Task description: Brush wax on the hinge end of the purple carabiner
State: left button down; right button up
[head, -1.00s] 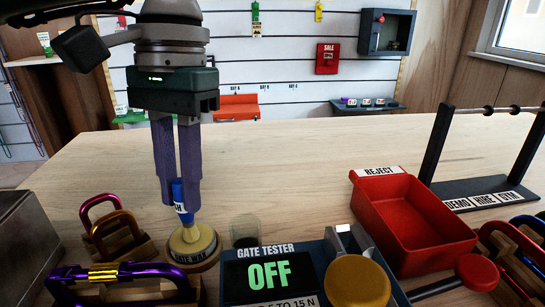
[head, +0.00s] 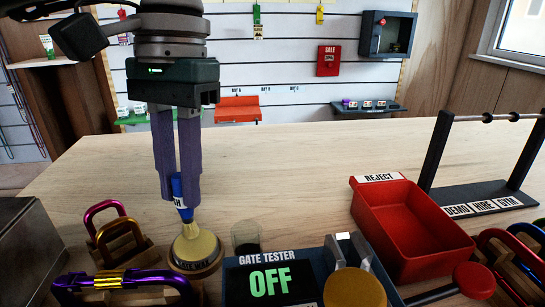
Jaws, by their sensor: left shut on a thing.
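My left gripper (head: 178,190) points down over the table and is shut on a blue brush handle (head: 184,207) with a white label. The brush's lower end meets the top of the yellow gate wax tin (head: 196,248); I cannot tell whether its bristles are in the wax. The purple carabiner (head: 145,276), with a gold sleeve in its middle, lies across a wooden stand at the front left, left of and nearer than the tin. Part of its lower side is cut off by the picture edge. My right gripper is not in view.
A gold and a crimson carabiner (head: 104,212) stand in a wooden rack behind the purple one. The gate tester (head: 268,282), reading OFF, is right of the tin, with a small dark cup (head: 246,236) behind. A red reject tray (head: 410,225) stands further right. The table's back is clear.

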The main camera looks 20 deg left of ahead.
pick_arm(q)
jog(key=shift+r+p, duration=1.3)
jog(key=shift+r, duration=1.3)
